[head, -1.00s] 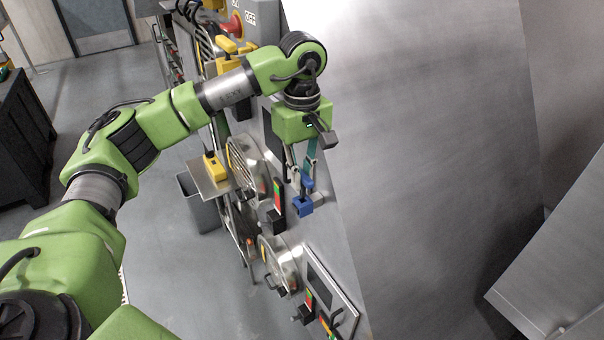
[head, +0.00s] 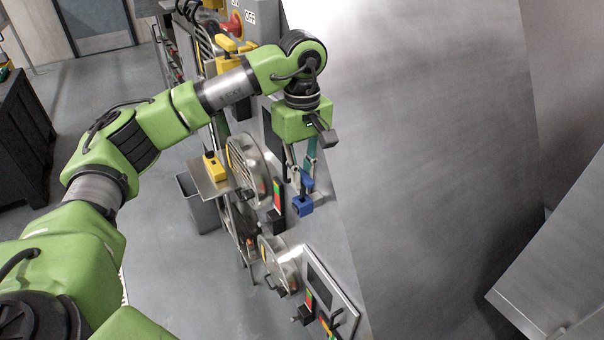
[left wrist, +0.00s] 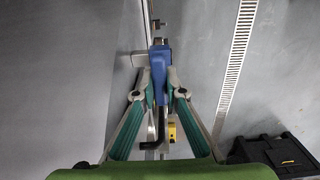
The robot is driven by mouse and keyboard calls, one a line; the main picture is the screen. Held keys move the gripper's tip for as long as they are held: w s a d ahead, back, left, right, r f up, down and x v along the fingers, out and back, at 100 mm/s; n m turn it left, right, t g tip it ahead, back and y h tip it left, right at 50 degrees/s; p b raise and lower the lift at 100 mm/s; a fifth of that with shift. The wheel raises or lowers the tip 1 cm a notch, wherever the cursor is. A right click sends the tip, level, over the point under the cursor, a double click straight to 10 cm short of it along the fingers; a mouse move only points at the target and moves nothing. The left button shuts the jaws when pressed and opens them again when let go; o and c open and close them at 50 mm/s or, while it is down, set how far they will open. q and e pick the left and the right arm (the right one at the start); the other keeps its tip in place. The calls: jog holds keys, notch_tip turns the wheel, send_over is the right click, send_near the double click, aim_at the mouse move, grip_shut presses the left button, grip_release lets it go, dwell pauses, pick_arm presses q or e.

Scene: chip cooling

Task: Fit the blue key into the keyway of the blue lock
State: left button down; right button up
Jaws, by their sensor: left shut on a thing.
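My left gripper (head: 302,178) points down beside the steel machine panel, its two fingers closed on a blue piece (head: 307,184), which I take to be the blue key. Directly below it is a blue block (head: 302,207), seemingly the blue lock. In the head view the two blue parts meet or overlap; I cannot tell whether the key is in the keyway. In the left wrist view, blue (left wrist: 160,72) shows between the fingertips (left wrist: 160,85), with a dark hooked part below it. The keyway is hidden. My right gripper is not in view.
A yellow block (head: 215,168) sits on a small steel shelf left of the gripper. Round steel covers (head: 246,170) and a panel with coloured switches (head: 327,300) are close by. A large steel sheet (head: 430,150) fills the right. Open floor (head: 185,285) lies at lower left.

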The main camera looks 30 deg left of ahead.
aim_at(302, 195)
pick_arm(q)
jog(key=shift+f+b, duration=1.65)
jog(key=shift+f, duration=0.4)
jog(key=c, duration=2)
grip_release()
jog(key=shift+r, duration=0.1)
notch_tip(302, 195, up, 12)
jog(key=shift+f, duration=0.1)
